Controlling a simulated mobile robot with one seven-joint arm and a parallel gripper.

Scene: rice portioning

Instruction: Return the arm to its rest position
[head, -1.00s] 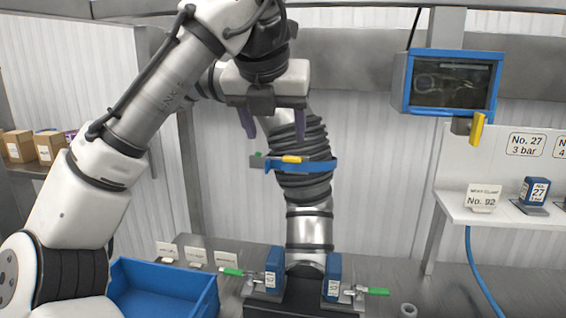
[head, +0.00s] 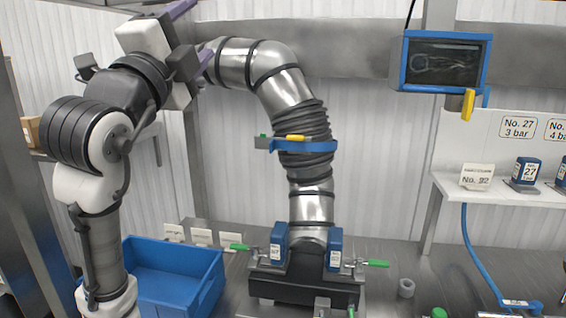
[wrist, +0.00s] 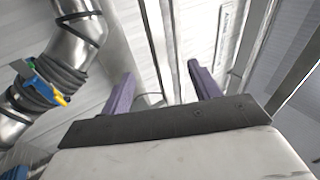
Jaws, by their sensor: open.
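My gripper (head: 193,32) is at the upper left of the head view, raised and turned to point right, well above the table. Its two purple fingers stand apart with nothing between them, as the wrist view also shows (wrist: 157,90). A silver and dark ribbed pipe (head: 305,125) with a blue clamp band and yellow lever (head: 297,138) rises from the table just right of my gripper. In the head view the gripper's lower finger is close to the pipe's upper bend; I cannot tell the gap. The pipe also shows at the left of the wrist view (wrist: 75,45).
A blue bin (head: 175,275) sits on the table beside my arm. Blue blocks with green-handled valves (head: 335,250) flank the pipe's foot. A screen (head: 445,62) hangs at upper right, above a white shelf (head: 500,190) with labelled blocks. A grey ring (head: 406,288) lies on the table.

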